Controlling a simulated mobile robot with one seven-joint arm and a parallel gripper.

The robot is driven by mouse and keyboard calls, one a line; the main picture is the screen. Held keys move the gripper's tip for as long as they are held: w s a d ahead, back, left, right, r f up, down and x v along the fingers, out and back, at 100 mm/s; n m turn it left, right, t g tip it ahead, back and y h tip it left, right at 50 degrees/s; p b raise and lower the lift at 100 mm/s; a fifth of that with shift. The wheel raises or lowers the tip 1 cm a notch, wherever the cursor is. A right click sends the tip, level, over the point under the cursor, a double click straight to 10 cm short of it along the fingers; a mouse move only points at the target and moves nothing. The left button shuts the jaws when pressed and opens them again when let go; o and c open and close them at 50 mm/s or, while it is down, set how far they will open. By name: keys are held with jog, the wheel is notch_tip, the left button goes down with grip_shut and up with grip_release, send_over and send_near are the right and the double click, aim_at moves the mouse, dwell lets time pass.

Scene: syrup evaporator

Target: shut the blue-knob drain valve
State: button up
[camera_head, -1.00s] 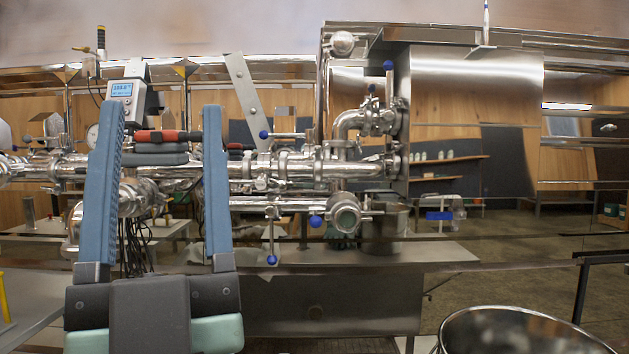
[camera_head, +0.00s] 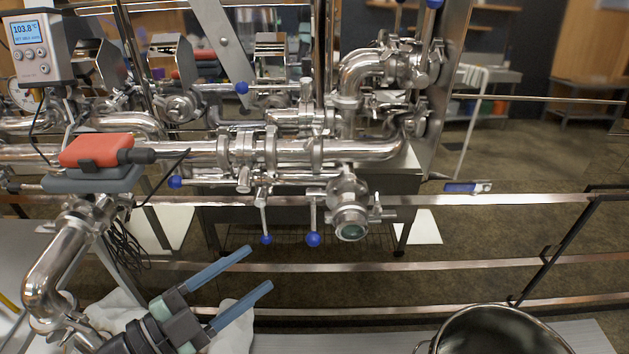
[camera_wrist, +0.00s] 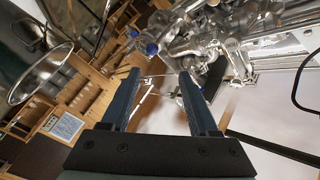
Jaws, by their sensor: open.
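Several blue-knobbed levers sit on the steel pipework. In the head view, one blue knob (camera_head: 313,239) hangs on a lever pointing straight down, just left of a round open-ended outlet (camera_head: 350,225). Another blue knob (camera_head: 266,240) hangs on a lever to its left. I cannot tell for certain which is the drain valve. My gripper (camera_head: 260,268) is open and empty, below and in front of these two knobs, its fingers pointing up and right, apparently clear of them. In the wrist view, two blue knobs (camera_wrist: 151,49) show beyond the open fingers (camera_wrist: 158,75).
Other blue knobs are at the upper pipe (camera_head: 242,88) and left (camera_head: 175,182). A red-and-grey clamp-like item (camera_head: 97,150) and a digital display (camera_head: 30,45) are at the left. A large steel pot (camera_head: 500,330) stands front right. Metal rails cross below the pipes.

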aim_at(314, 241)
jog(key=shift+g, duration=0.4)
jog(key=x, duration=0.4)
jog(key=p+x, duration=0.1)
jog(key=x, duration=0.3)
jog(key=f+p+x, duration=0.1)
jog(key=x, duration=0.3)
jog(key=shift+w+d, duration=0.1)
jog(key=shift+d, duration=0.25)
grip_shut()
jog(key=shift+f, duration=0.15)
dwell(0.4)
